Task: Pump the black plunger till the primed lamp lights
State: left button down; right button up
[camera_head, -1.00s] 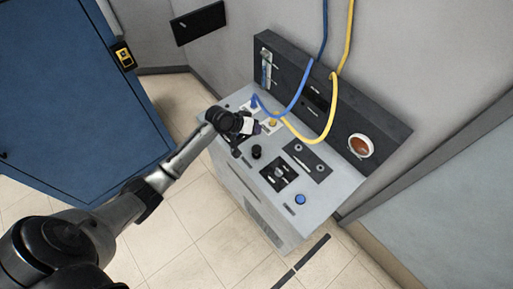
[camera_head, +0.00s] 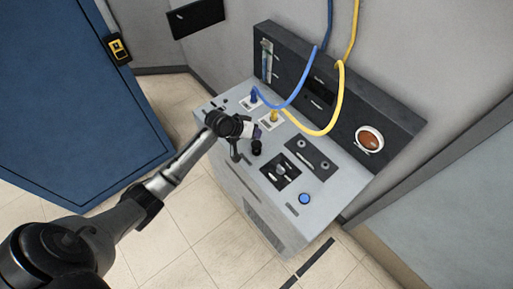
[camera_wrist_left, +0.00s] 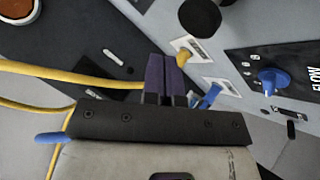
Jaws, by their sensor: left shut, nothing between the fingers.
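The black plunger (camera_head: 257,148) is a round black knob on the grey console top (camera_head: 328,213). In the left wrist view, a round black knob at the top edge (camera_wrist_left: 200,17) looks like the same plunger. My left gripper (camera_head: 258,132) is shut and empty, just behind the plunger in the head view. Its dark purple fingers (camera_wrist_left: 165,68) show in the wrist view, with a gap between them and the knob. A round amber-brown disc with a pale rim (camera_head: 369,138) sits on the dark back panel; I cannot tell whether it is the primed lamp. My right gripper is out of view.
A blue hose (camera_head: 298,92) and a yellow hose (camera_head: 340,100) run down to plugs close behind my left gripper. A blue button (camera_head: 304,199) and a black switch plate (camera_head: 280,172) lie to the right. A blue cabinet (camera_head: 75,100) stands at left.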

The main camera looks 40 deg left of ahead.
aim_at(255, 142)
pick_arm(q)
jog(key=shift+f, duration=0.9)
dwell(0.9)
jog(key=shift+f, duration=0.2)
dwell(0.4)
jog(key=shift+f, duration=0.25)
jog(key=shift+f, duration=0.2)
dwell(0.5)
